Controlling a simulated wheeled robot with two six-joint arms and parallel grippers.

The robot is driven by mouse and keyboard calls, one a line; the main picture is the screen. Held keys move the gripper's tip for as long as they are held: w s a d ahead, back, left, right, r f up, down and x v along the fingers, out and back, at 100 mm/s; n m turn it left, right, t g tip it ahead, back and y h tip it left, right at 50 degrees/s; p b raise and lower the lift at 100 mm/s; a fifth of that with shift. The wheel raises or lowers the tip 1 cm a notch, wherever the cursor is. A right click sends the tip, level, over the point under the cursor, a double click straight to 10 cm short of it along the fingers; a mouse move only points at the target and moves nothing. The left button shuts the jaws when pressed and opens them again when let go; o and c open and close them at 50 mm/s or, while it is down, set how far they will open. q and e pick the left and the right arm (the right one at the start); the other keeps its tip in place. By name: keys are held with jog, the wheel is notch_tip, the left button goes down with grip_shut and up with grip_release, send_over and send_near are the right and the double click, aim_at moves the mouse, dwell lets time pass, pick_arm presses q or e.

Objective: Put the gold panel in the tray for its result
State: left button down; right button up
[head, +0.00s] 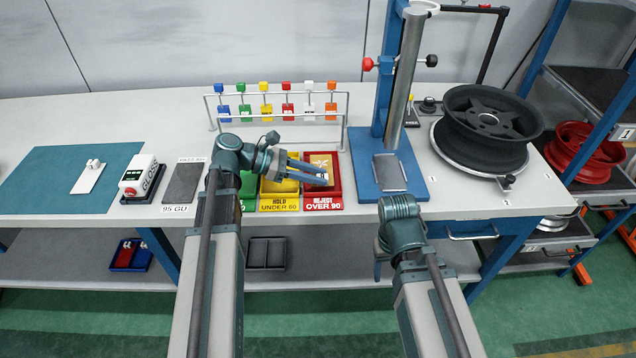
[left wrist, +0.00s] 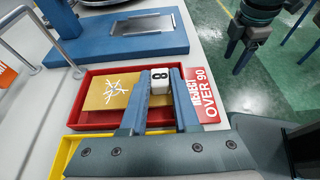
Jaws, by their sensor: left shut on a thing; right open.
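The gold panel (head: 321,163) has a white crack-like mark and lies at the red tray (head: 334,188), labelled "REJECT OVER 90". In the left wrist view the panel (left wrist: 103,92) is within the red tray's rim; I cannot tell if it touches the floor. My left gripper (left wrist: 161,78) is shut on the panel's white block marked "8". The green tray (head: 248,184) is partly hidden by my arm. My right gripper (left wrist: 246,42) is open and empty, off the table's front.
A blue press-like stand (head: 390,178) with a metal plate is right of the red tray. A rack of coloured tags (head: 276,110) stands behind the trays. A white meter (head: 139,176) and a "95 GU" label (head: 178,209) are left. A black wheel (head: 488,120) stands right.

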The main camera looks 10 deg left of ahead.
pick_arm(q)
jog(key=shift+f+b, duration=0.3)
jog(key=shift+f, duration=0.55)
jog(key=shift+r, duration=0.1)
pick_arm(e)
jog(key=shift+w+d+f, duration=0.1)
jog(key=shift+d+f, duration=0.1)
jog(key=shift+f, duration=0.5)
pick_arm(q)
jog(key=shift+f, duration=0.2)
jog(key=c, duration=0.9)
grip_release()
jog(key=shift+r, duration=0.1)
pick_arm(e)
jog(key=shift+f, duration=0.15)
